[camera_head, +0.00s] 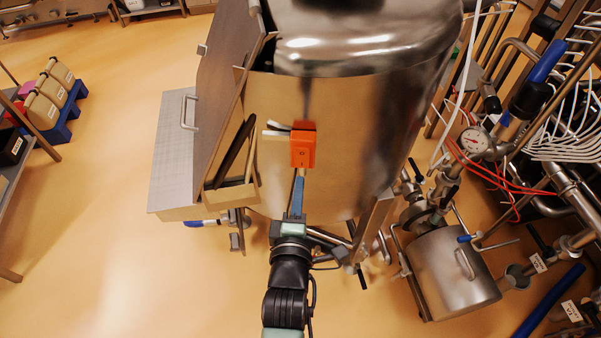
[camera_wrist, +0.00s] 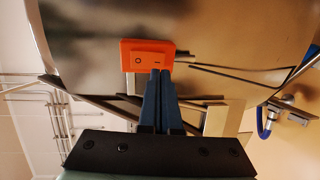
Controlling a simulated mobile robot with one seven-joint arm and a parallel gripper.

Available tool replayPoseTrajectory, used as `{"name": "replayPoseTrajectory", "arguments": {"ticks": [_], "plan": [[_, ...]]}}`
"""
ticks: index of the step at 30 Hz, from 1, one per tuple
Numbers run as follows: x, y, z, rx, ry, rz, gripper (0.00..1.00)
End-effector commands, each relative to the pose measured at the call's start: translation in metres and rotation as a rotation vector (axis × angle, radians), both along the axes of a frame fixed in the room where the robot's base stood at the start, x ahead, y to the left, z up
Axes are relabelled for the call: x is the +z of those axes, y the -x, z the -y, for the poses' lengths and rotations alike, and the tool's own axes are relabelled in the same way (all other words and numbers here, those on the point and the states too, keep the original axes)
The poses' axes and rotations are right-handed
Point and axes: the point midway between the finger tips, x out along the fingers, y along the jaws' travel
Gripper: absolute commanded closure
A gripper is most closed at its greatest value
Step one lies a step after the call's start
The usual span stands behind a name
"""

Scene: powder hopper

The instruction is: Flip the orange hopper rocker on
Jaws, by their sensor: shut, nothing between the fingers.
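The orange hopper rocker (camera_head: 303,147) is mounted on the front of the shiny steel hopper (camera_head: 345,120) in the head view. In the wrist view the orange rocker (camera_wrist: 148,57) shows a flat plate with a raised switch marked "O" at left and a short line at right. My gripper (camera_head: 299,174) is shut and empty, with its blue fingers pointing at the rocker. In the wrist view my gripper's fingertips (camera_wrist: 160,72) lie over the lower right part of the switch, near the line mark. I cannot tell whether they touch it.
A steel panel box with a handle (camera_head: 187,112) stands left of the hopper. A tray holding long tools (camera_head: 232,192) hangs close to the rocker's left. Pipes, a gauge (camera_head: 474,141) and a small steel vessel (camera_head: 452,272) crowd the right.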

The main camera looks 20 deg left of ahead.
Motion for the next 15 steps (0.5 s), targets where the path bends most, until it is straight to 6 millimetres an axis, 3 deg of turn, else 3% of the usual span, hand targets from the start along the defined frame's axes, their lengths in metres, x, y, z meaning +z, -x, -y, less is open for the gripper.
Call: {"name": "replayPoseTrajectory", "arguments": {"ticks": [6,15], "plan": [[-0.002,-0.026,-0.008,-0.001,-0.001,0.002,1.0],[-0.005,-0.035,-0.011,0.0,0.0,0.0,1.0]]}}
